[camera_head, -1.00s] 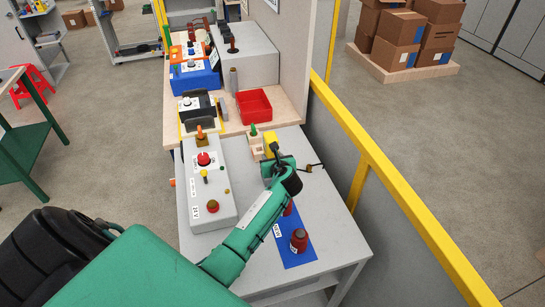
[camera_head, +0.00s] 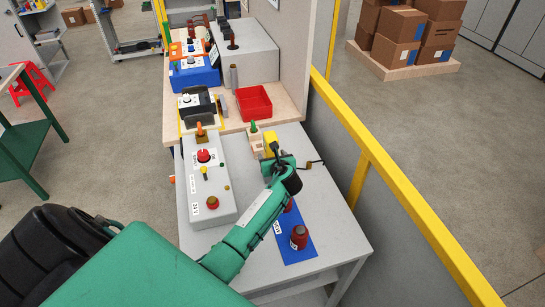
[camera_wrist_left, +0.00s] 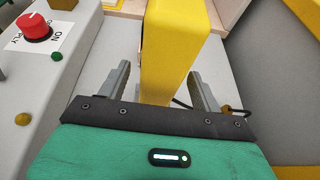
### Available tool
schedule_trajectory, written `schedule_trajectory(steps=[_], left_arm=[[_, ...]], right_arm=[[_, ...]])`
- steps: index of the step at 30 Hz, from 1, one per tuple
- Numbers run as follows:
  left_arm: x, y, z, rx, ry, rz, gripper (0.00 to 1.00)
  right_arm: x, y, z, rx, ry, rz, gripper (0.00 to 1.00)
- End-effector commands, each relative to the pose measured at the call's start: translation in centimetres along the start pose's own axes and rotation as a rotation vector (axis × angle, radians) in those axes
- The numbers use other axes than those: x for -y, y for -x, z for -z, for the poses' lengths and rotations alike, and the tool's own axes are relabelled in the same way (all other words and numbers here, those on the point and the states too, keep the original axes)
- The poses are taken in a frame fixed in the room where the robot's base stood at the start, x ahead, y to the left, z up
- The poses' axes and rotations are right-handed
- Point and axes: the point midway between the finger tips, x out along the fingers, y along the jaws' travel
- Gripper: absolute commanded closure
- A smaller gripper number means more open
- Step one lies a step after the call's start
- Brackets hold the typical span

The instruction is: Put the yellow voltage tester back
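The yellow voltage tester (camera_head: 270,142) stands on the grey table beside a small wooden holder (camera_head: 254,141). In the left wrist view the tester (camera_wrist_left: 172,45) rises as an upright yellow block between the two grey fingers of my left gripper (camera_wrist_left: 160,88). A gap shows between the left finger and the tester; the right finger is close to its other side. The gripper is open around it. In the head view my left gripper (camera_head: 274,160) partly hides the tester's lower part. A thin black lead (camera_head: 308,163) runs out to the right. My right gripper is not in view.
A grey control box (camera_head: 207,178) with a red knob stands left of the gripper. A blue mat (camera_head: 296,243) with a red-brown object (camera_head: 299,237) lies in front. A red bin (camera_head: 254,104) is behind. A yellow-railed partition (camera_head: 365,150) bounds the right side.

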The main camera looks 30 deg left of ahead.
Motion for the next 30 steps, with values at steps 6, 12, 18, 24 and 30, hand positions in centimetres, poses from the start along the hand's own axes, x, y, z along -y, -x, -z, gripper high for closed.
schedule_trajectory(steps=[6,12,18,24,30], left_arm=[[0.0,0.0,0.1,-0.002,-0.001,-0.001,0.35],[0.0,0.9,0.2,-0.001,0.0,0.001,0.35],[0.0,4.0,0.3,0.0,0.002,0.002,0.35],[0.1,8.0,0.4,-0.001,0.001,0.003,0.35],[0.0,11.6,0.3,0.0,0.002,0.001,0.35]], right_arm=[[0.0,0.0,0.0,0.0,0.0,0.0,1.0],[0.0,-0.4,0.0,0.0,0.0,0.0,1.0],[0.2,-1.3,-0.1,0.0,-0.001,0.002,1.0],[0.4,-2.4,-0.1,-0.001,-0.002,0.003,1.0],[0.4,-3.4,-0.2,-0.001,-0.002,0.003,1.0]])
